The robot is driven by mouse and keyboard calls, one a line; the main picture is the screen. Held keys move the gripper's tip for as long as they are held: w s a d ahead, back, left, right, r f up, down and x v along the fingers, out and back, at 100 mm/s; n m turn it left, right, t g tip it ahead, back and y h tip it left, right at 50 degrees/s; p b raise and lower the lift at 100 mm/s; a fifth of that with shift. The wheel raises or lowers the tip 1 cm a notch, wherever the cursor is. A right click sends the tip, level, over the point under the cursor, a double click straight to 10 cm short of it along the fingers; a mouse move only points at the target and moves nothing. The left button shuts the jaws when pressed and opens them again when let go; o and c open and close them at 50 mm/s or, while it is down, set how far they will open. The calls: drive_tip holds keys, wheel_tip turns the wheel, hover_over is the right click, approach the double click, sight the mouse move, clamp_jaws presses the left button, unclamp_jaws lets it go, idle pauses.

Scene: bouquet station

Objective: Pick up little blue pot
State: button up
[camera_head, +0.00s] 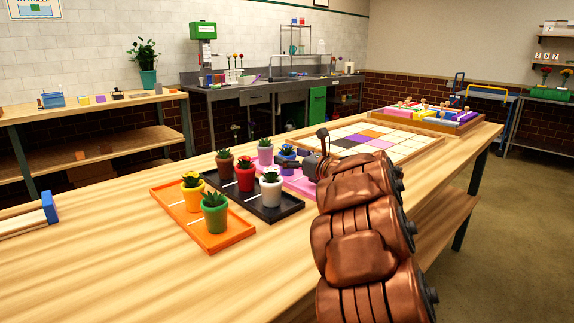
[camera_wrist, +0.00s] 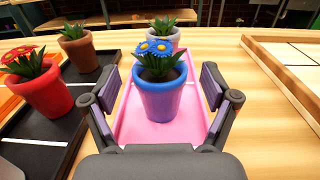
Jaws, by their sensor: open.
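The little blue pot (camera_wrist: 160,97) stands upright on the pink tray (camera_wrist: 137,131) and holds blue flowers with yellow centres. In the wrist view my gripper (camera_wrist: 160,90) is open, with one finger on each side of the pot and gaps showing beside it. In the head view the blue pot (camera_head: 287,158) is just left of my gripper (camera_head: 318,160), partly hidden by it. A pale lilac pot (camera_wrist: 166,42) stands behind the blue pot on the same tray.
The black tray (camera_head: 262,213) to the left holds red, brown and white pots. The orange tray (camera_head: 205,237) holds yellow and green pots. A wooden-framed tile board (camera_head: 420,152) lies close on the right. The front table (camera_head: 130,270) is largely bare.

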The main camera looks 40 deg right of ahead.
drive_tip(key=shift+w+a, duration=0.15)
drive_tip(key=shift+w, duration=0.4)
drive_tip(key=shift+c, duration=0.4)
drive_tip(key=c, duration=1.5)
